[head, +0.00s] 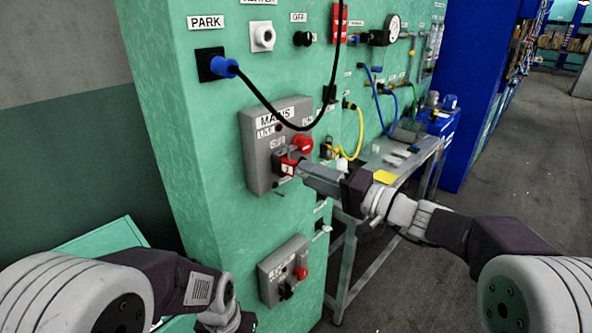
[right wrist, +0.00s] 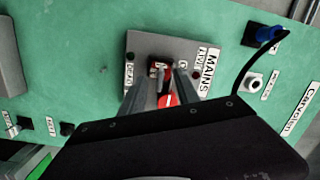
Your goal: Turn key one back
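The grey MAINS box (head: 254,150) is fixed to the green panel and also shows in the right wrist view (right wrist: 140,48).
A black cable runs from the blue PARK plug (head: 224,67) across the MAINS box. A smaller grey box (head: 272,277) with a red knob is lower on the panel. A metal table (head: 375,160) stands to the right. The floor at far right is clear.

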